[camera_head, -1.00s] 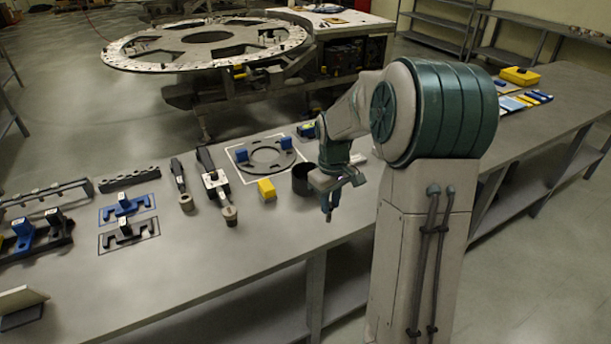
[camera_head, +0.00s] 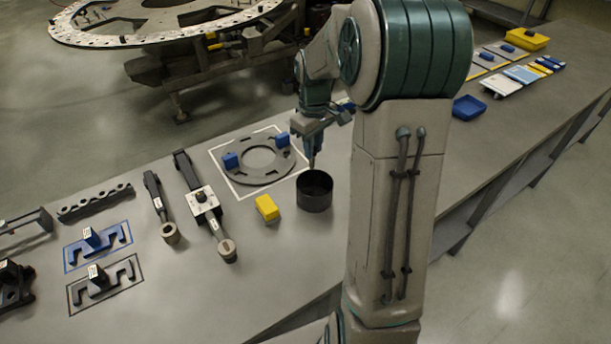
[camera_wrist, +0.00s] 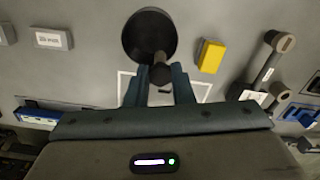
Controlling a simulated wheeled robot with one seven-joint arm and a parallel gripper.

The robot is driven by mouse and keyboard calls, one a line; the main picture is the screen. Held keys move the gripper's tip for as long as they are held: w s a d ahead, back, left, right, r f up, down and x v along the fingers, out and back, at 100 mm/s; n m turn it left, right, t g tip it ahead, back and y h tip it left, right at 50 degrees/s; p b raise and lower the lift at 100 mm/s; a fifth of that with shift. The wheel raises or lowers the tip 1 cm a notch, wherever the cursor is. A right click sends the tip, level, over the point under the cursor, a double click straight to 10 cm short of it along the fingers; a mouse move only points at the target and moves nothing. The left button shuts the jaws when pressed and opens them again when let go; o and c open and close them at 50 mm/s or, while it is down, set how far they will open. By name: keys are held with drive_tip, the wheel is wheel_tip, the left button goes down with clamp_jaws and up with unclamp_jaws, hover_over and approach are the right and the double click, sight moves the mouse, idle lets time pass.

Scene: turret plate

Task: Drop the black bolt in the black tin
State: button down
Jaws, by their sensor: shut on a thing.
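The black tin (camera_head: 314,201) is an open round can standing on the grey bench. It also shows in the wrist view (camera_wrist: 133,42), where its dark mouth is at the top middle. My gripper (camera_head: 312,152) points down over the far part of the tin's mouth. In the wrist view, its two fingers (camera_wrist: 160,78) are shut on the black bolt (camera_wrist: 160,72). The bolt's round end overlaps the tin's lower rim in that view. In the head view, the bolt's tip (camera_head: 312,164) shows just above the tin; I cannot tell the exact gap.
A yellow block (camera_head: 267,208) stands left of the tin. A grey ring plate (camera_head: 240,172) with blue blocks lies behind it in a white outline. Torque tools (camera_head: 205,205) lie further left. A blue tray (camera_head: 469,108) is to the right, behind my arm column.

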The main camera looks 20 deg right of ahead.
sight(312, 161)
drive_tip(key=shift+w+f, duration=0.15)
drive_tip(key=shift+w, duration=0.25)
drive_tip(key=shift+s+f+b, duration=0.2)
drive_tip(key=shift+f+b, duration=0.45)
wheel_tip(312, 161, down, 4)
drive_tip(key=b, duration=0.3)
drive_tip(key=shift+f, duration=0.2)
drive_tip(key=c, duration=1.2)
unclamp_jaws()
drive_tip(key=shift+o, duration=0.2)
wheel_tip(312, 161, up, 14)
drive_tip(key=shift+b, duration=0.9)
